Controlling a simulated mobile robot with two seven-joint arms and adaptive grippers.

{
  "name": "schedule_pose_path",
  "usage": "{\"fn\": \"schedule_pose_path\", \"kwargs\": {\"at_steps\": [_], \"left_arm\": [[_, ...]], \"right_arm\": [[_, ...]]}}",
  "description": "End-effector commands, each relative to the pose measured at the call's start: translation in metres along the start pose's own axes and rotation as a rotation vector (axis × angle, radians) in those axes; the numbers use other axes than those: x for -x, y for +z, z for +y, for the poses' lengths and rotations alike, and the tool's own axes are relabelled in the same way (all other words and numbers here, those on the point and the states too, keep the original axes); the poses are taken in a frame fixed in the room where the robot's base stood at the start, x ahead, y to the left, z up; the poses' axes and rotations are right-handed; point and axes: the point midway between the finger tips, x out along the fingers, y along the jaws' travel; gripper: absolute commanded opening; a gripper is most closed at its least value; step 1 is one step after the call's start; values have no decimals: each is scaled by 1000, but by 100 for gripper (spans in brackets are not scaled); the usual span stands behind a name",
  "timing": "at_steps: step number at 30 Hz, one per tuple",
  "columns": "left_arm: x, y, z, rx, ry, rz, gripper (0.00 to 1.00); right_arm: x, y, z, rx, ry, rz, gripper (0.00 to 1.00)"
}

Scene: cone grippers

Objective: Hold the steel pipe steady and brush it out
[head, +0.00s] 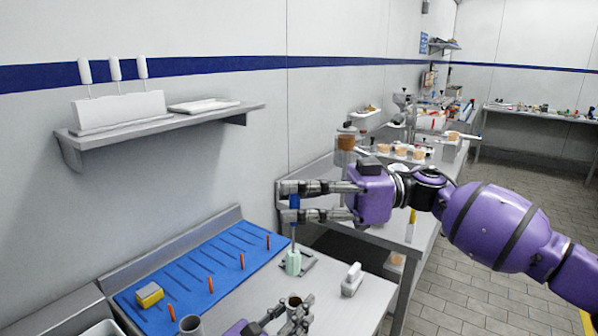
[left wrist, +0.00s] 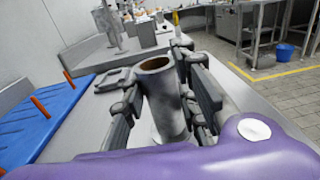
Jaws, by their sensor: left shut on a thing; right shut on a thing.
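The steel pipe (left wrist: 166,105) stands upright between my left gripper's fingers (left wrist: 165,112), its open top showing a brown inside. In the head view the pipe's top (head: 294,301) shows at the bottom edge, with my left gripper (head: 292,318) shut around it. My right gripper (head: 292,202) is shut on the blue handle of a brush (head: 294,202), held upright. The brush's thin shaft runs down to a pale green holder (head: 293,263) on the table, behind the pipe. Whether the bristles are inside the holder is hidden.
A blue mat (head: 205,262) with several orange pegs and a yellow block (head: 149,295) lies at left. A white block-shaped thing (head: 352,279) stands at right. A wall shelf (head: 160,130) is above.

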Motion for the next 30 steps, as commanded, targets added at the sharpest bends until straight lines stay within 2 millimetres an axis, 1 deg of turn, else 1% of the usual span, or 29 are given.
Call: {"fn": "schedule_pose_path", "kwargs": {"at_steps": [1, 4, 11, 30], "left_arm": [[0, 0, 0, 0, 0, 1, 0], [0, 0, 0, 0, 0, 1, 0], [0, 0, 0, 0, 0, 1, 0], [0, 0, 0, 0, 0, 1, 0]], "right_arm": [[0, 10, 0, -19, 0, -7, 0], [0, 21, 0, -40, -1, -16, 0], [0, 32, 0, -46, -2, -19, 0], [1, 70, -2, -46, -1, -19, 0]]}}
